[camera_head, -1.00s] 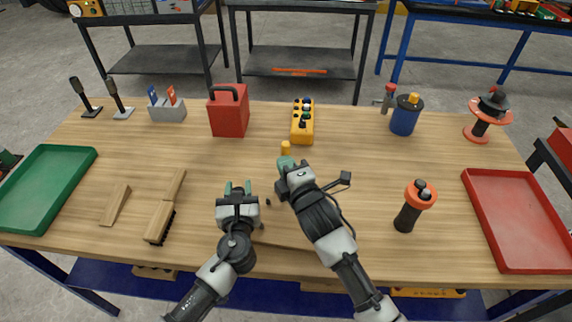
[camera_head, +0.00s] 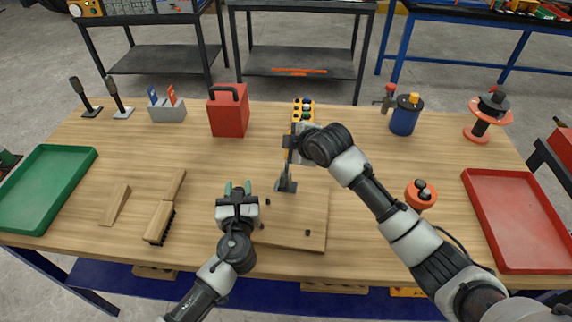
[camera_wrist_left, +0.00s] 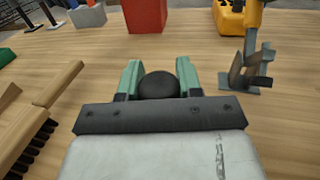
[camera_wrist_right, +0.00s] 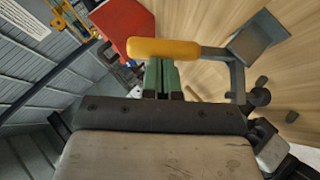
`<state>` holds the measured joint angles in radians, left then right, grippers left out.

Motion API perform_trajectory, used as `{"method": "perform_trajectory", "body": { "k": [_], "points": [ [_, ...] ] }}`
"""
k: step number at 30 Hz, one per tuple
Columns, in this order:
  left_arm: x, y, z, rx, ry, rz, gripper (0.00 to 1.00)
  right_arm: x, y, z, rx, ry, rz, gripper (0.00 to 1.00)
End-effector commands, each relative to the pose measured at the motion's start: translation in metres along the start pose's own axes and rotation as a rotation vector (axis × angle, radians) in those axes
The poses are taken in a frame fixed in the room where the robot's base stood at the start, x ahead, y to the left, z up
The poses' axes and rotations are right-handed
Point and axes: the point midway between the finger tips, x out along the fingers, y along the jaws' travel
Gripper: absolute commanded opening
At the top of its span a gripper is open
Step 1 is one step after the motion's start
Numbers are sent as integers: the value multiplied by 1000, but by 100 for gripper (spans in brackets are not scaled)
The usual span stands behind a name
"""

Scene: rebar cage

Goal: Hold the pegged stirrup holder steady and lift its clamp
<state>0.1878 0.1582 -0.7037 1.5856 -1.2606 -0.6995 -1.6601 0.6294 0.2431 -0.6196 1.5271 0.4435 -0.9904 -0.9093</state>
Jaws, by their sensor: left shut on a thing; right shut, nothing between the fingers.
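The holder's wooden board (camera_head: 312,228) lies flat near the table's front edge, partly hidden by my left arm. Its grey clamp (camera_head: 286,185) stands at the board's far side. The clamp's orange handle (camera_wrist_right: 165,47) is raised on its grey bar, and it also shows in the left wrist view (camera_wrist_left: 252,14). My left gripper (camera_head: 238,187) is shut on a round black knob (camera_wrist_left: 158,85) left of the clamp. My right gripper (camera_wrist_right: 160,76) is shut and empty, its fingertips close beside the handle; whether they touch it I cannot tell.
A brush (camera_head: 158,222) and wooden float (camera_head: 115,205) lie left, beyond them a green tray (camera_head: 50,160). A red box (camera_head: 229,112) and yellow button block (camera_head: 304,106) stand behind.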

Motion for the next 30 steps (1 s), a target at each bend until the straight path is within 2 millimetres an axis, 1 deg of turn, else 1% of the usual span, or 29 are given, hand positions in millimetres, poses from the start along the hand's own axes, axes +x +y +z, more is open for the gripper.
{"method": "perform_trajectory", "body": {
  "k": [1, 6, 15, 21, 30],
  "points": [
    [0, 0, 0, 1, 1, -1, 0, 4, 4, 3, 24, -3, -35, 0],
    [0, 0, 0, 1, 1, -1, 0, 15, 8, 10, 111, -3, -164, 0],
    [0, 0, 0, 1, 1, -1, 0, 32, 9, 20, 223, 1, -333, 0],
    [0, 0, 0, 1, 1, 0, 0, 38, 8, 25, 233, 2, -348, 0],
    [0, 0, 0, 1, 0, -1, 0, 42, 7, 28, 232, 0, -346, 0]
  ]
}}
